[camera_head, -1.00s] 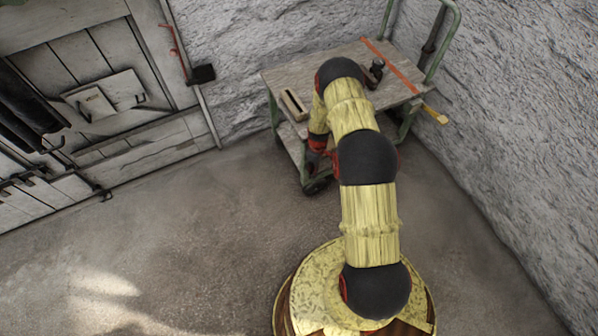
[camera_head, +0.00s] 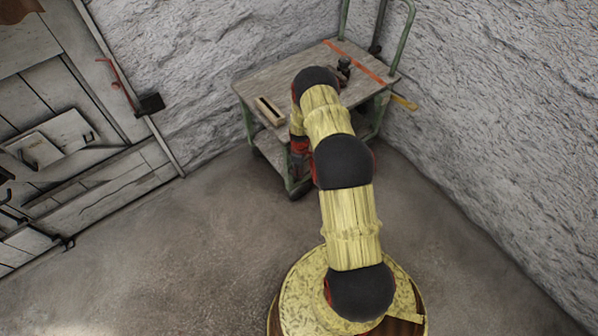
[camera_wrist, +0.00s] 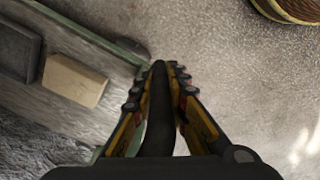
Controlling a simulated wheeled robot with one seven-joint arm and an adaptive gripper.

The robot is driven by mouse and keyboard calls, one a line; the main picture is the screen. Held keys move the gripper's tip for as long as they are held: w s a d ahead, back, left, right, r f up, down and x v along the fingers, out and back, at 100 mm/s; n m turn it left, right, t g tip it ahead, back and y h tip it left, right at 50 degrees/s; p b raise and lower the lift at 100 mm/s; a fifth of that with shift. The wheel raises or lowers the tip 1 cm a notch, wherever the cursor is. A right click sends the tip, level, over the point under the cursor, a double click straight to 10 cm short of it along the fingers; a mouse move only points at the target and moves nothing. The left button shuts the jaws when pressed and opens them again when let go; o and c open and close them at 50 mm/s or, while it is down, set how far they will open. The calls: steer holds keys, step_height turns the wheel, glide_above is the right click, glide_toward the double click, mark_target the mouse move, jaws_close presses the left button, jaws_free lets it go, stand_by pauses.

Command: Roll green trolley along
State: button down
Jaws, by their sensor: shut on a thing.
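The green trolley (camera_head: 265,88) stands in the corner between two rough walls, with a worn plank deck, green legs and a green push handle (camera_head: 405,40) at the far right. Its green edge shows at upper left in the wrist view (camera_wrist: 88,36). My gripper (camera_head: 298,166) is low at the trolley's near side, by a green leg, and partly hidden behind my arm.
A wooden block (camera_head: 270,110) and a dark tool (camera_head: 343,68) lie on the deck. A plank door (camera_head: 90,190) with a dark lock box (camera_head: 150,103) is at left. A rough wall (camera_head: 500,140) closes the right side. The floor (camera_head: 190,240) at left front is clear.

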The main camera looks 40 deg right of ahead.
steer(key=shift+d, duration=0.2)
steer(key=c, duration=2)
jaws_free()
steer(key=shift+d, duration=0.1)
steer(key=shift+o, duration=1.2)
steer(key=shift+o, duration=0.2)
steer(key=shift+s, duration=0.1)
steer(key=shift+r, duration=0.25)
step_height(320, 180, up, 12)
steer(key=shift+f, duration=0.25)
